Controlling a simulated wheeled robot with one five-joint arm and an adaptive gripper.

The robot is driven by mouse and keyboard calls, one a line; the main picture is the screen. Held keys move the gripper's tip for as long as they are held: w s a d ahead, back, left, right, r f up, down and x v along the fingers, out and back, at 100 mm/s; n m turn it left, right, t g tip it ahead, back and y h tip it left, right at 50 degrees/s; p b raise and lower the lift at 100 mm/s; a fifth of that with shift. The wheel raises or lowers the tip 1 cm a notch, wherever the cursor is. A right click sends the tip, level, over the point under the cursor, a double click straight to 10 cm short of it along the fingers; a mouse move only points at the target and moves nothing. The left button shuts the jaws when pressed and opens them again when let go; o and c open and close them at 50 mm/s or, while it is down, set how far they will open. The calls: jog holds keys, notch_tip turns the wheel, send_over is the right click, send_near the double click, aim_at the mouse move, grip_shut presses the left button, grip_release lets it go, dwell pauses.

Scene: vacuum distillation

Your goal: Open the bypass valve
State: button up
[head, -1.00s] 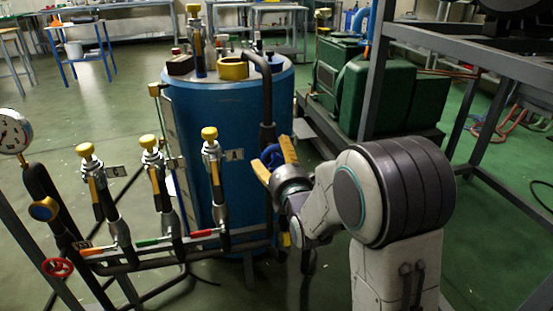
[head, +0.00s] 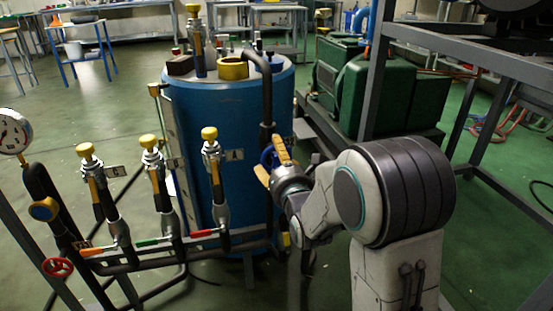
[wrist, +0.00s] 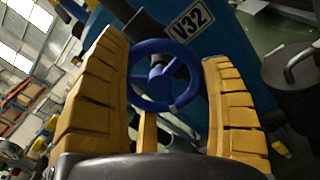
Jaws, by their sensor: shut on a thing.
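In the head view the handwheel (head: 266,157) is partly hidden by the fingers, on the dark pipe (head: 267,110) at the right of the blue tank. My gripper (head: 270,162) is shut on the handwheel, with one finger on either side of its rim. Which valve the task calls the bypass is not written in view.
The blue tank (head: 222,130) stands just left of my gripper. Several yellow-capped valves (head: 151,160) rise from a dark pipe rack at left, with a red handwheel (head: 57,267) and a gauge (head: 14,131). Green machinery (head: 377,98) and a grey frame (head: 375,65) stand at right.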

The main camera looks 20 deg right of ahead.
jog(key=shift+d+f, duration=0.1)
jog(key=shift+d, duration=0.05)
jog(key=o, duration=1.2)
jog(key=shift+c, duration=0.2)
jog(key=shift+r, duration=0.2)
notch_tip(320, 180, up, 10)
jog(key=shift+f, duration=0.1)
